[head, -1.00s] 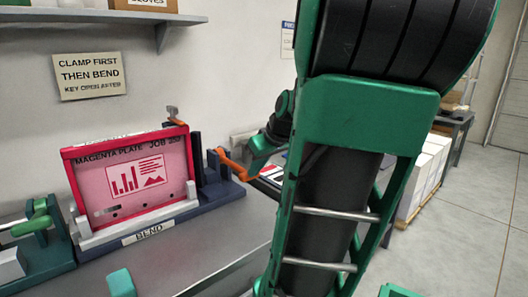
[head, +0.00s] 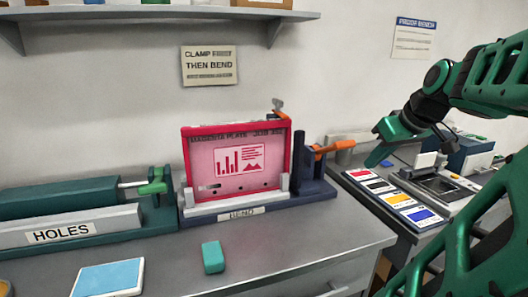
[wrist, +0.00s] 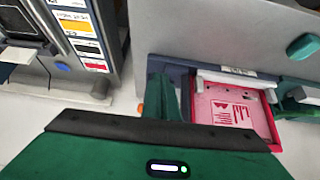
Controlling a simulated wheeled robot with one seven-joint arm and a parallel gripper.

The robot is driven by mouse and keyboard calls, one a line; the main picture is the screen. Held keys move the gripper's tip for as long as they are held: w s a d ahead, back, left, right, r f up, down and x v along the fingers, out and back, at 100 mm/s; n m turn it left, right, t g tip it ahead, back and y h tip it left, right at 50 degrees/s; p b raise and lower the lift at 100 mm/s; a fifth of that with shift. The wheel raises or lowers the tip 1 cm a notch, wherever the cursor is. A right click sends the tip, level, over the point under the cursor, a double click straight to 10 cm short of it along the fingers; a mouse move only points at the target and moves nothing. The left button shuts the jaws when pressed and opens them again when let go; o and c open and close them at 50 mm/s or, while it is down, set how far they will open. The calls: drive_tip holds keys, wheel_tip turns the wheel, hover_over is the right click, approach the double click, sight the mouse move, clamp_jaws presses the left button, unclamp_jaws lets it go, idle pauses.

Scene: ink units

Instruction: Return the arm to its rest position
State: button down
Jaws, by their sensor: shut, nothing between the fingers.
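My arm (head: 486,78) comes in from the right edge of the head view. My gripper (head: 374,160) is shut and empty, in the air near the orange lever at the bender's right end. My gripper's closed fingers also show in the wrist view (wrist: 164,84). The magenta plate (head: 238,162), in a red frame, stands upright in the bender marked BEND (head: 310,192). The same plate shows in the wrist view (wrist: 226,112), partly hidden by my gripper's body. The orange lever (head: 334,146) points right, towards my gripper; I cannot tell whether they touch.
A hole punch marked HOLES (head: 70,228) stands left of the bender. A teal block (head: 213,257) and a light blue pad (head: 108,279) lie on the bench front. A colour-swatch panel (head: 393,200) and a grey machine stand right. A shelf (head: 150,16) runs above.

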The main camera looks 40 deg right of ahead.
drive_tip(key=s+a+f+m+g+y, duration=0.1)
drive_tip(key=s+a+f+g, duration=0.1)
drive_tip(key=a+f, duration=0.6)
drive_tip(key=s+a+f+m+g+y, duration=0.1)
drive_tip(key=s+a+f+m+g, duration=0.1)
drive_tip(key=a+f, duration=0.6)
drive_tip(key=s+a+g, duration=0.1)
drive_tip(key=a+g, duration=0.1)
drive_tip(key=shift+a+f+g, duration=0.15)
drive_tip(key=shift+a+g, duration=0.2)
drive_tip(key=shift+g, duration=0.05)
drive_tip(key=shift+w+f, duration=0.25)
drive_tip(key=shift+w, duration=0.4)
idle(0.4)
